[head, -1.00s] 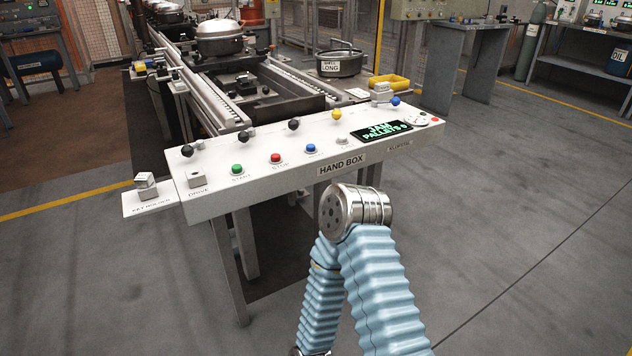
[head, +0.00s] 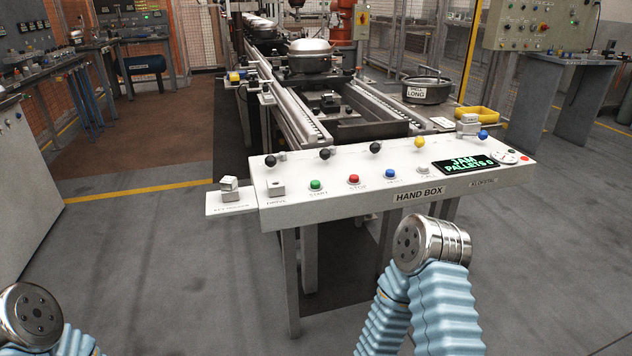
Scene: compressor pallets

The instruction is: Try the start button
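The green start button (head: 316,185) sits on the sloped white hand box (head: 400,195), left of the red stop button (head: 354,180) and the blue button (head: 390,174). The word START is printed below it. Nothing covers or touches it. My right arm shows only as a metal joint and blue bellows in front of the hand box. My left arm's joint shows at the lower left corner. Neither gripper is in view.
Black and yellow knobs line the box's rear edge. A key holder shelf (head: 230,202) juts out at its left. Behind is a conveyor (head: 300,110) with a silver compressor housing (head: 310,56) on it. The floor left of the box is clear.

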